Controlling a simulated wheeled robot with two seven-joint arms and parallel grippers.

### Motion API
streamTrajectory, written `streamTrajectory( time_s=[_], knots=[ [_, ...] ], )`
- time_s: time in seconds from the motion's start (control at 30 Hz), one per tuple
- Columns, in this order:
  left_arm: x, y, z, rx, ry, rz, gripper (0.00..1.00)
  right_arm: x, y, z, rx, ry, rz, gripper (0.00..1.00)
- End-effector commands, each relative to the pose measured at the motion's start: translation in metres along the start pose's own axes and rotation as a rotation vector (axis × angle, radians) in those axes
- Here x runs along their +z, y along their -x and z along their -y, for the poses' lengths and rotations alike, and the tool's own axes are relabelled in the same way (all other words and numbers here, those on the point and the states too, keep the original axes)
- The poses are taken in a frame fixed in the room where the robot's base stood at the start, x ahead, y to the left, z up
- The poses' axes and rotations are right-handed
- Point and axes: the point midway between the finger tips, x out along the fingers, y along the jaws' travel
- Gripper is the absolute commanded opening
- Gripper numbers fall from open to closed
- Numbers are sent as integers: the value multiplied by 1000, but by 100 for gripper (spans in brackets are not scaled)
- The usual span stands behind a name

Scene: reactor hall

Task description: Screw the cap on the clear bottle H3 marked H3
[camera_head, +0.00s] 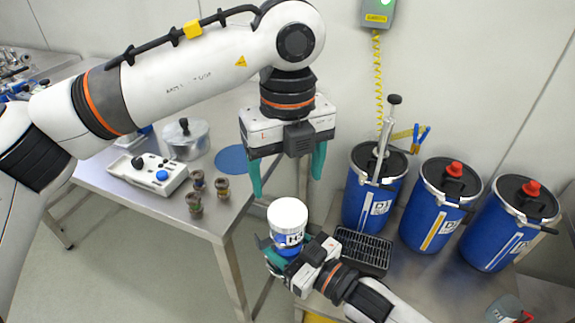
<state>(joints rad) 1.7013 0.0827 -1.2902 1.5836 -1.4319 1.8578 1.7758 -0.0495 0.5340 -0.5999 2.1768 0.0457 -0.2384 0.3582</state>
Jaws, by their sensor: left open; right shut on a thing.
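The bottle H3 (291,246) is held upright, with a white label marked H3 and blue showing around it. A wide white cap (287,211) sits on its top; I cannot tell how tightly it is seated. My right gripper (276,254) is shut on the bottle low on its body, and the fingers hide part of its base. My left gripper (286,184) points down above the bottle. Its teal fingers are spread wide with nothing between them, and the fingertips are a little above the cap.
A steel table at left holds a control box (148,172), a lidded pot (186,139), several small jars (195,203) and a blue disc (232,159). Blue drums (436,205) and a black grate (364,250) stand at right. A wall box (378,14) hangs behind.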

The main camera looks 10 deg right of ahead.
Motion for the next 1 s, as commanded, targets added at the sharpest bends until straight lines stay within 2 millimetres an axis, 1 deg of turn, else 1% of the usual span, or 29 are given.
streamTrajectory(
  time_s=[0.3, 0.5, 0.63, 0.87, 0.9, 0.97, 1.0],
  knots=[
    [0, -48, 1, -3, -1, 3, 77, 1, 0, 0, 0, 0, 3, 0],
    [0, -69, 1, -2, -1, 1, 77, 1, 0, 0, 0, 0, 3, 0],
    [0, -75, 1, -1, -1, 1, 77, 1, 0, 0, 0, 0, 3, 0],
    [0, -75, 0, -1, -1, 1, 77, 1, 0, 0, 0, 0, 3, 0],
    [0, -75, 0, -1, -1, 1, 76, 1, 0, 0, 0, 0, 3, 0],
    [0, -75, 0, -1, -1, 1, 66, 1, 0, 0, 0, 0, 3, 0],
    [0, -75, 0, -1, -1, 1, 59, 1, 0, 0, 0, 0, 3, 0]
  ],
)
